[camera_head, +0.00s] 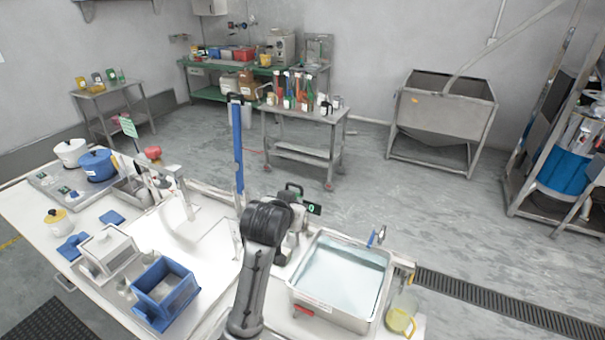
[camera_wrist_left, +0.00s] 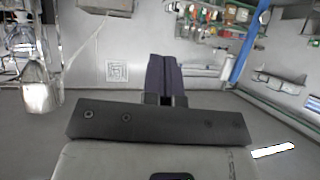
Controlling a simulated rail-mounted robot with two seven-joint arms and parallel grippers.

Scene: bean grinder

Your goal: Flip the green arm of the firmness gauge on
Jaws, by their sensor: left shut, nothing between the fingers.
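The firmness gauge (camera_head: 293,226) stands on the white counter, partly hidden behind my dark arm in the head view. A green and black looped piece (camera_head: 294,188), which looks like its green arm, rises at its top. A small dark display with a green digit (camera_head: 313,208) sits to its right. My left gripper (camera_wrist_left: 165,75) is shut and empty in the left wrist view. Its fingertips are hidden behind my arm in the head view, so I cannot tell whether they touch the gauge. My right gripper is not in view.
A blue post (camera_head: 237,145) stands behind my arm. A blue bin (camera_head: 165,290) and a white box (camera_head: 108,250) are at left.

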